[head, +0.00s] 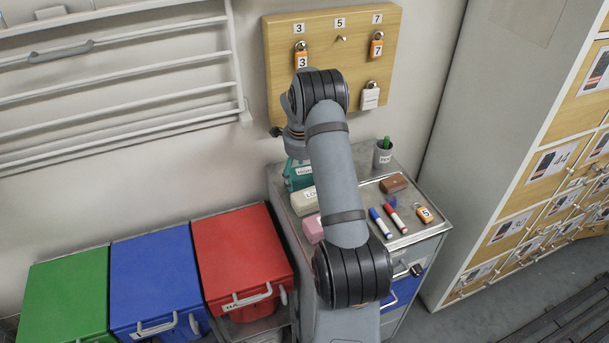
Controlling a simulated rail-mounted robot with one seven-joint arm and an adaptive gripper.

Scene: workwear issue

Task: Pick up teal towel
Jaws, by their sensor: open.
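A teal folded towel (299,182) with a white label lies at the back left of the grey cabinet top, partly hidden by my arm. A cream folded item (303,201) lies in front of it, and a pink one (313,229) further forward. My gripper (296,154) is at the end of my bent arm, above and behind the teal towel. My wrist and forearm hide most of it. It is open. I cannot tell whether its fingers touch the towel.
The cabinet top (405,182) also holds a cup (383,154), a brown wallet-like item (394,183), blue and red markers (390,223) and an orange tag (424,214). A padlock board (332,60) hangs behind. Green, blue and red bins (238,250) stand left, lockers (540,190) right.

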